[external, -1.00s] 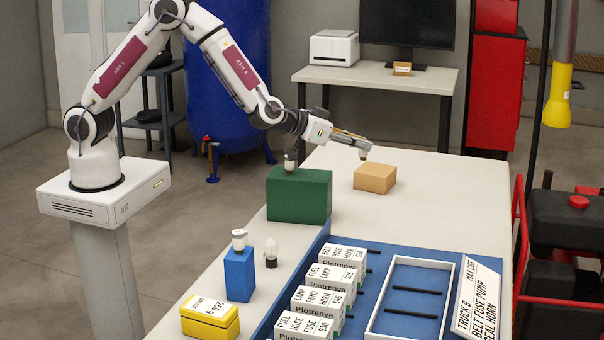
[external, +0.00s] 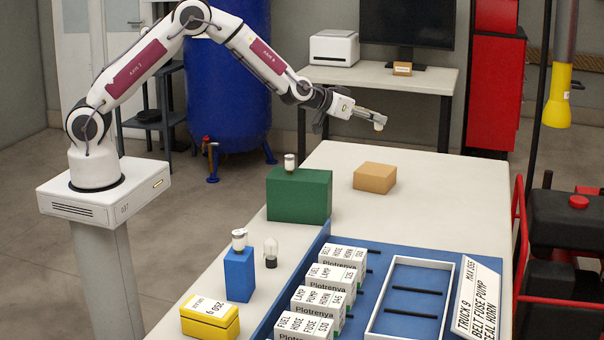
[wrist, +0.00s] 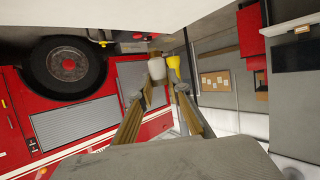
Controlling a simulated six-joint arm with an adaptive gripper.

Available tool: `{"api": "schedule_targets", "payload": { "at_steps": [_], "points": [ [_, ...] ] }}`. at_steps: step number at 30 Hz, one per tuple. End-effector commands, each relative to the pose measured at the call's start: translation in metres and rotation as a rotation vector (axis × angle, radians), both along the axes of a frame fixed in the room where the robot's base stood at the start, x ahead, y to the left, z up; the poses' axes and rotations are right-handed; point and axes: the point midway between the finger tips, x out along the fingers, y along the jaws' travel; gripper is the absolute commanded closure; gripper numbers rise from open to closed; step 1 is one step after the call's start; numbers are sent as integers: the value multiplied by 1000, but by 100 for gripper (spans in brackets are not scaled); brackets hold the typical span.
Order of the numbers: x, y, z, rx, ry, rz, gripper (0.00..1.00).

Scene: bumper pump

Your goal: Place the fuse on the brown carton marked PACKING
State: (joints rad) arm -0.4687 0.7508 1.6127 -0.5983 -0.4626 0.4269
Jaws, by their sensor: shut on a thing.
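My gripper (external: 379,122) is raised above the far part of the bench, over and beyond the brown carton (external: 374,178). It is shut on a small pale cylinder (wrist: 156,67) with a brownish end, which shows between the fingertips in the wrist view; I cannot tell for certain that it is the fuse. The carton's top is bare and no marking on it can be read. Small white-and-metal pieces stand on the green box (external: 300,197) and the blue block (external: 239,274). A clear bulb (external: 271,253) stands on the bench.
Several white labelled boxes (external: 325,299) stand on a blue mat beside an empty white-framed tray (external: 375,331). A yellow box (external: 210,321) is at the front left, a sign (external: 477,300) at the right. Bare bench (external: 450,205) surrounds the carton's right side.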

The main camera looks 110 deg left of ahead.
Motion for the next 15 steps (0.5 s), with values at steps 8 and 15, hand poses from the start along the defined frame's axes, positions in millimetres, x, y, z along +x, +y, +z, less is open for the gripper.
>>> {"api": "schedule_targets", "payload": {
  "at_steps": [8, 15],
  "points": [
    [-17, 62, -1, 5, 9, 32, 98],
    [-22, 75, -24, 6, 16, 36, 98]
  ]
}}
